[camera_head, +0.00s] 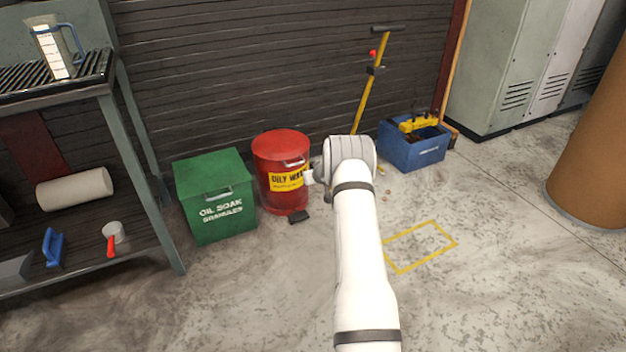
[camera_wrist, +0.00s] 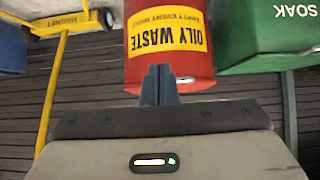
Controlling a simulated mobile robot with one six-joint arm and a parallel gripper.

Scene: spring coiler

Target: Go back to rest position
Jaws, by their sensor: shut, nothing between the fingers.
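My gripper (camera_wrist: 159,84) shows in the wrist view with its two fingers together and nothing between them. It points toward the red oily waste can (camera_wrist: 168,45), which appears upside down there. In the head view my white arm reaches forward over the floor, and its wrist end stands just right of the red oily waste can (camera_head: 281,170). The fingers are mostly hidden behind the arm in the head view. I cannot tell the exact gap between the fingers and the can.
A green oil soak granules box (camera_head: 214,193) stands left of the can, with a dark pedal (camera_head: 299,217) at the can's foot. A blue bin (camera_head: 412,148) and a yellow-handled tool (camera_head: 370,85) are behind right. A shelf unit (camera_head: 140,150) is left. Floor by the yellow rectangle (camera_head: 421,247) is clear.

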